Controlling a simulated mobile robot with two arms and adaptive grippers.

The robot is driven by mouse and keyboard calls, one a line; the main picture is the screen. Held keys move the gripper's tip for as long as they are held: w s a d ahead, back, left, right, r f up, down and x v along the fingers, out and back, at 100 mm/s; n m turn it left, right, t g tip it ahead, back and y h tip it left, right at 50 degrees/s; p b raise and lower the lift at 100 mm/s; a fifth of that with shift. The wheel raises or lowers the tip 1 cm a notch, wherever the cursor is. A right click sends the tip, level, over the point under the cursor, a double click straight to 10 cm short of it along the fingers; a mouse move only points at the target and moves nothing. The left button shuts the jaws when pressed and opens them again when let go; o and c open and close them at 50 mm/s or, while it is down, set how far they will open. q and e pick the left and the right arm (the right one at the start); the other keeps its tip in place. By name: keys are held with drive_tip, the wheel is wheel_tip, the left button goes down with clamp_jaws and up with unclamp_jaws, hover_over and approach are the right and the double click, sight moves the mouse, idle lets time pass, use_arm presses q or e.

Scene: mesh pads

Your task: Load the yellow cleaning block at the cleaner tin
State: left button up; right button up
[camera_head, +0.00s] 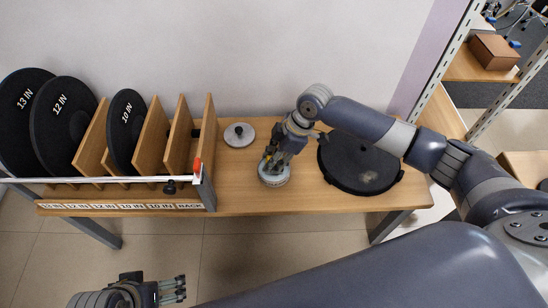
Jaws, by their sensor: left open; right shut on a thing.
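My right gripper (271,163) points down over the small round grey tin (274,181) on the wooden bench. It is shut on the yellow cleaning block, of which only a little yellow shows between the dark fingers. The block is at the tin's mouth; whether it touches the contents is hidden by the fingers. A round grey lid with a black knob (239,135) lies on the bench, left of and behind the tin. My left gripper (181,289) is open and empty, low in front of the bench.
A large black round pad (345,170) with a pale smudge lies right of the tin. A wooden rack (152,138) with upright black discs marked 13 IN, 12 IN and 10 IN fills the left side, with a white rail (95,180) across its front. Metal shelving stands at right.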

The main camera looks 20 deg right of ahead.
sight(268, 159)
drive_tip(key=shift+s+f, duration=0.1)
drive_tip(key=shift+r+p, duration=0.65)
drive_tip(key=shift+p, duration=0.1)
drive_tip(key=shift+r+p, duration=0.65)
drive_tip(key=shift+p, duration=0.05)
drive_tip(key=shift+r+p, duration=0.3)
drive_tip(key=shift+p, duration=0.1)
drive_tip(key=shift+r+p, duration=0.4)
drive_tip(key=shift+p, duration=0.05)
drive_tip(key=shift+r+p, duration=0.7)
drive_tip(key=shift+p, duration=0.1)
drive_tip(key=shift+r+p, duration=0.5)
drive_tip(key=shift+p, duration=0.05)
use_arm(q)
drive_tip(key=s+f, duration=0.2)
drive_tip(key=f, duration=0.9)
drive_tip(key=s+f+g, duration=0.1)
drive_tip(key=s+f, duration=0.1)
drive_tip(key=f, duration=1)
drive_tip(key=shift+s+f+g+p, duration=0.2)
drive_tip(key=shift+g+p, duration=0.1)
drive_tip(key=shift+p, duration=0.1)
use_arm(e)
drive_tip(key=shift+r, duration=0.35)
use_arm(q)
drive_tip(key=shift+a, duration=0.1)
